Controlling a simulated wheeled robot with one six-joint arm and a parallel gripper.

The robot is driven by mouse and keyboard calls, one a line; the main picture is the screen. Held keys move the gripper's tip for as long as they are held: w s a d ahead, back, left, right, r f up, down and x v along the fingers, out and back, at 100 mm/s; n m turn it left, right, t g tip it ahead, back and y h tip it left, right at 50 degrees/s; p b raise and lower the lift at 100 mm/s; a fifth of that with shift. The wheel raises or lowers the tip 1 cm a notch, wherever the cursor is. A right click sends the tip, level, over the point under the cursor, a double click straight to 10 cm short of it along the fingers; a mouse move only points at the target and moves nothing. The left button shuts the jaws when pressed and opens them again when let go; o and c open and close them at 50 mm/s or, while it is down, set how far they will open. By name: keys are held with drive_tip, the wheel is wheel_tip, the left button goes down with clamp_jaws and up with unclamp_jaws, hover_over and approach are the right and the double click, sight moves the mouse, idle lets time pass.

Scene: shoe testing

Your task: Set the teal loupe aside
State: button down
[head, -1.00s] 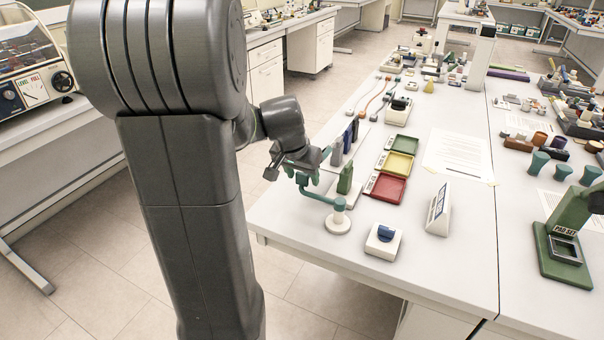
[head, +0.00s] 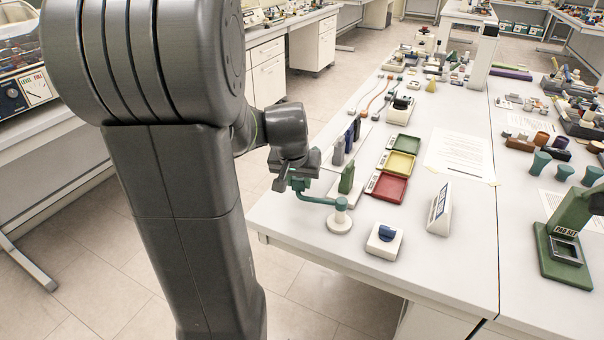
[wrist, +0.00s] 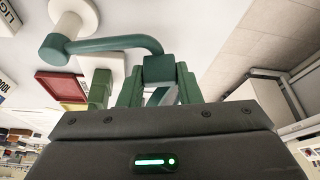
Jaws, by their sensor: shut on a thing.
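The teal loupe (head: 318,199) is a swing arm on a short post with a round white base (head: 340,225) near the table's left edge. Its outer end points left, past the table edge. My gripper (head: 298,184) is shut on that outer end. In the wrist view, the loupe's arm (wrist: 115,43) runs from its pivot at upper left to a teal block between the green fingers of my gripper (wrist: 158,88). Part of a ring shows below the block; the rest is hidden by my gripper body.
A green upright block (head: 347,178) stands close behind the loupe, with grey and blue ones beyond. Red (head: 391,188), yellow and green trays lie to the right. A white box with a blue top (head: 384,241) and a sign (head: 439,211) stand at front. Open floor lies left.

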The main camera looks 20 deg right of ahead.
drive_tip(key=s+a+n+y+b, duration=0.2)
drive_tip(key=s+a+n+y, duration=0.1)
drive_tip(key=s+n, duration=0.5)
drive_tip(key=shift+s+a+n+t+y+b, duration=0.15)
drive_tip(key=shift+s+n+t+y+b, duration=0.15)
drive_tip(key=shift+n, duration=0.5)
drive_tip(key=c, duration=1)
unclamp_jaws()
drive_tip(key=shift+c, duration=0.2)
drive_tip(key=v, duration=1.4)
drive_tip(key=shift+s+f, duration=0.1)
drive_tip(key=shift+f, duration=0.05)
